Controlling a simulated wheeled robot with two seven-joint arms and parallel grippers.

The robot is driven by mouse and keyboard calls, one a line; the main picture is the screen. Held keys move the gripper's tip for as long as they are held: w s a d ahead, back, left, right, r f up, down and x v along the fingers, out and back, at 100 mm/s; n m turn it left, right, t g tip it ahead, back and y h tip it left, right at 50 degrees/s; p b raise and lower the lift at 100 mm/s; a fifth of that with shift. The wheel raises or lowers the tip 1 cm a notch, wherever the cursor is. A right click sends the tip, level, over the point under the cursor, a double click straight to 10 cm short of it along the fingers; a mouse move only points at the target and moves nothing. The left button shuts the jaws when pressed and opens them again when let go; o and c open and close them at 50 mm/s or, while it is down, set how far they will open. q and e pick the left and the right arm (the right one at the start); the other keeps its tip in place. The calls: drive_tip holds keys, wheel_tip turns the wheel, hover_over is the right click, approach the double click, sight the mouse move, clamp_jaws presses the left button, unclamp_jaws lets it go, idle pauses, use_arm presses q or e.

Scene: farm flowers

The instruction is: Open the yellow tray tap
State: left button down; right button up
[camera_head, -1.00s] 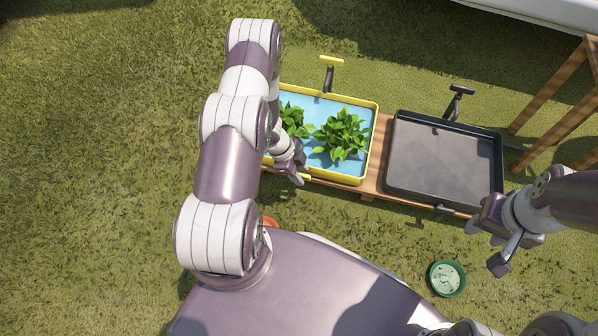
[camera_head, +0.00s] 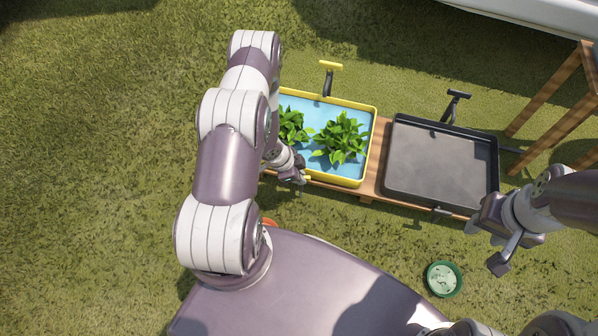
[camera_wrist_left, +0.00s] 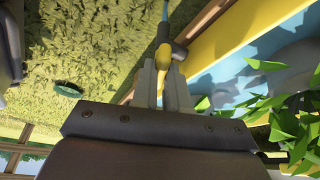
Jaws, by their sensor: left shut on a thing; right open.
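The yellow tray (camera_head: 343,182) sits on a wooden stand, with blue water and leafy green plants (camera_head: 341,137) in it. At its near side the yellow tap handle (camera_head: 308,178) shows only as a small tip beside my left gripper (camera_head: 300,178). In the left wrist view, my left gripper (camera_wrist_left: 161,72) is shut on the yellow tap handle (camera_wrist_left: 163,54), just outside the tray wall. A dark tap part (camera_wrist_left: 179,50) shows beside the fingertips. My right gripper (camera_head: 494,240) is open and empty at the right, in front of the black tray.
The black tray (camera_head: 497,165) stands right of the yellow one, on the same wooden stand (camera_head: 372,180). A yellow-topped T-handle (camera_head: 330,66) rises behind the yellow tray. A green round dish (camera_head: 444,279) lies on the grass. A wooden table (camera_head: 545,92) stands at the right.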

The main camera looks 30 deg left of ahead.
use_arm(q)
drive_tip(key=n+p, duration=0.1)
drive_tip(key=n+t+y+p, duration=0.1)
drive_tip(key=n, duration=0.1)
drive_tip(key=shift+s+d+r+n, duration=0.1)
drive_tip(key=shift+s+n, duration=0.1)
drive_tip(key=shift+n, duration=0.1)
drive_tip(key=n+y+p, duration=0.1)
drive_tip(key=n+p, duration=0.1)
drive_tip(key=n, duration=0.1)
drive_tip(key=shift+d+n+t, duration=0.1)
drive_tip(key=shift+n+t, duration=0.2)
drive_tip(key=shift+n, duration=0.1)
drive_tip(key=n+y+p, duration=0.1)
drive_tip(key=n, duration=0.2)
drive_tip(key=shift+y+p, duration=0.3)
drive_tip(key=shift+y, duration=0.1)
drive_tip(key=shift+d+n+y+p, duration=0.1)
drive_tip(key=shift+n+y+p, duration=0.35)
drive_tip(key=shift+n, duration=1.15)
drive_tip(key=shift+f, duration=0.2)
drive_tip(key=c, duration=1.1)
unclamp_jaws()
drive_tip(key=shift+c, duration=0.2)
